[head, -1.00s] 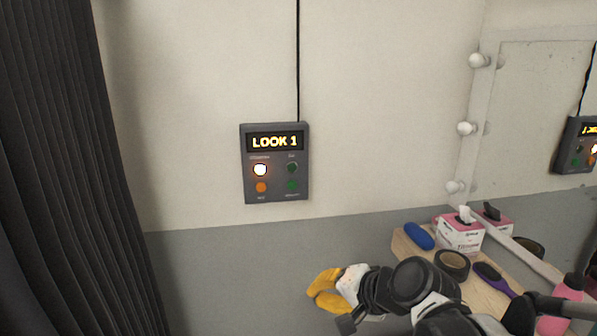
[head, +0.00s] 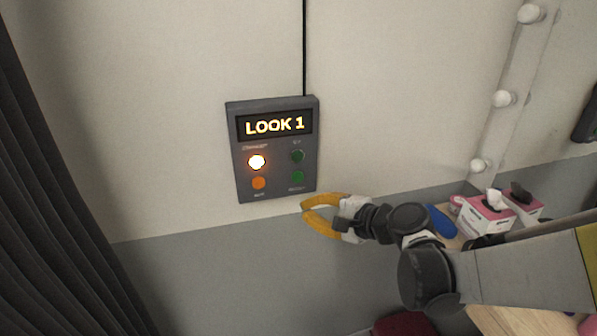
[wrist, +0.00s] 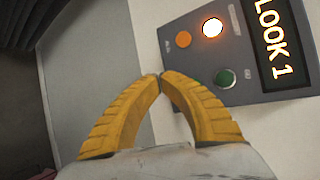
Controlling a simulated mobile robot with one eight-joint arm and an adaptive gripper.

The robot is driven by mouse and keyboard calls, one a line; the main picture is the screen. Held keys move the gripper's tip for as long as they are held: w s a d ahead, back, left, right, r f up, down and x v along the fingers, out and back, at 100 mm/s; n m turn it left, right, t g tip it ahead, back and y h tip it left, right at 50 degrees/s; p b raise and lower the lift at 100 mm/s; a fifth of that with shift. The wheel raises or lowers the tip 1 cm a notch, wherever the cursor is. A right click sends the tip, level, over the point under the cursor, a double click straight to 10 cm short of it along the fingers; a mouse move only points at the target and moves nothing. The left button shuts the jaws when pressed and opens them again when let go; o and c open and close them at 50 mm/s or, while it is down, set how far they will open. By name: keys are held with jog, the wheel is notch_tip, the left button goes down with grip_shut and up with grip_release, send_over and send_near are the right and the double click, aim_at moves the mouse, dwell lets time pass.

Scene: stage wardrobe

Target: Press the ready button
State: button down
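A dark grey wall panel (head: 277,191) carries a lit display reading "LOOK 1" and two rows of buttons. Upper left is a glowing white button (head: 257,162), lower left an orange button (head: 259,183). Upper right is a dark green button (head: 297,156), lower right a green button (head: 297,177). The small labels are too blurred to read surely. My gripper (head: 304,207), with yellow fingers, is just below the panel's lower right corner.
A black cable (head: 304,50) runs up from the panel. A dark curtain (head: 50,200) hangs at left. At right are a mirror frame with bulbs (head: 503,98), a tissue box (head: 485,215) and a blue oval object (head: 440,221). The wall around the panel is clear.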

jog(key=shift+s, duration=0.15)
send_near(288, 184)
jog(key=shift+s+f+x, duration=0.15)
jog(key=shift+x, duration=1.1)
jog(key=shift+s+f+x, duration=0.1)
jog(key=shift+s+x, duration=0.1)
jog(key=shift+x, duration=1.05)
jog(key=shift+w+a, duration=0.1)
jog(key=shift+a, duration=0.15)
jog(key=shift+w+a+b, duration=0.1)
jog(key=shift+w+b, duration=0.25)
jog(key=shift+w+a, duration=0.1)
jog(key=shift+w, duration=0.3)
jog(key=shift+s, duration=0.15)
jog(key=shift+s+d, duration=0.25)
jog(key=shift+s, duration=0.45)
